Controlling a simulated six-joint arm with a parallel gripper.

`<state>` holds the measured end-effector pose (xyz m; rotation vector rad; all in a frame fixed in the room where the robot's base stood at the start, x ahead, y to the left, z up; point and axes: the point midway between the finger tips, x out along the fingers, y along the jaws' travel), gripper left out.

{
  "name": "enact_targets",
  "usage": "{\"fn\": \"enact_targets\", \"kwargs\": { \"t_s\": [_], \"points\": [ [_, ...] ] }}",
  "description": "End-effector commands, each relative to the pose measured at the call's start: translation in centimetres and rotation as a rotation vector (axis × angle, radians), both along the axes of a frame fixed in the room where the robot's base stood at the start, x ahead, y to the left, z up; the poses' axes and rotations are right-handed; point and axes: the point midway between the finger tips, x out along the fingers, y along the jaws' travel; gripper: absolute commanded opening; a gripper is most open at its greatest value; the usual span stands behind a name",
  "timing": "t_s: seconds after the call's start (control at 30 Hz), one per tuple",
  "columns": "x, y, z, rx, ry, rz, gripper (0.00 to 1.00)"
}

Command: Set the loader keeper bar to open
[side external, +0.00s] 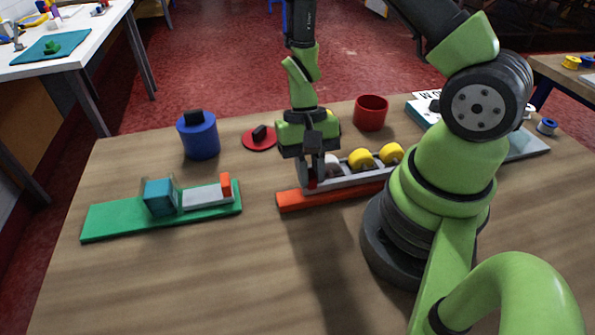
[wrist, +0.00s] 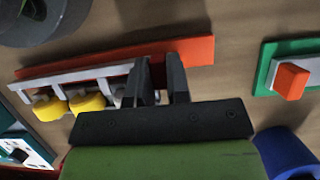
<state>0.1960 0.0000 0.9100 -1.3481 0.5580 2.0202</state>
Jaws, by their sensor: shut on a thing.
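The loader is an orange-red base (side external: 290,200) with a grey rail (side external: 352,181) holding yellow spools (side external: 361,158) and a white spool (side external: 331,165). My gripper (side external: 310,183) is down at the left end of the rail in the side view, its jaws closed around a small part there. That part seems to be the keeper bar, mostly hidden by the fingers. In the wrist view, my two fingers (wrist: 160,62) reach over the orange-red base (wrist: 198,52) at the rail's end, with a narrow gap between them. Whether the bar is open or closed cannot be told.
A green base (side external: 110,221) with a teal block (side external: 159,197) and an orange block (side external: 225,186) lies to the left. A blue cylinder (side external: 199,137), a red disc (side external: 258,140) and a red cup (side external: 371,112) stand behind. The front of the table is clear.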

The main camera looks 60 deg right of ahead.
Motion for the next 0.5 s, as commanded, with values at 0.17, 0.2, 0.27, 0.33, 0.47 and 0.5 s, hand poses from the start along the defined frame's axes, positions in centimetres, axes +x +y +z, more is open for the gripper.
{"fn": "enact_targets", "kwargs": {
  "t_s": [0.17,0.2,0.27,0.33,0.47,0.5],
  "points": [
    [-0.35,-0.41,0.02,-0.003,-0.001,0.002,0.00],
    [-0.38,-0.43,0.02,-0.004,0.000,0.002,0.00],
    [-0.41,-0.45,0.01,-0.004,0.001,0.002,0.00],
    [-0.44,-0.42,0.02,-0.003,0.002,0.002,0.35],
    [-0.38,-0.37,0.00,-0.002,0.001,0.002,0.43],
    [-0.37,-0.35,0.00,-0.002,0.001,0.002,0.43]
  ]
}}
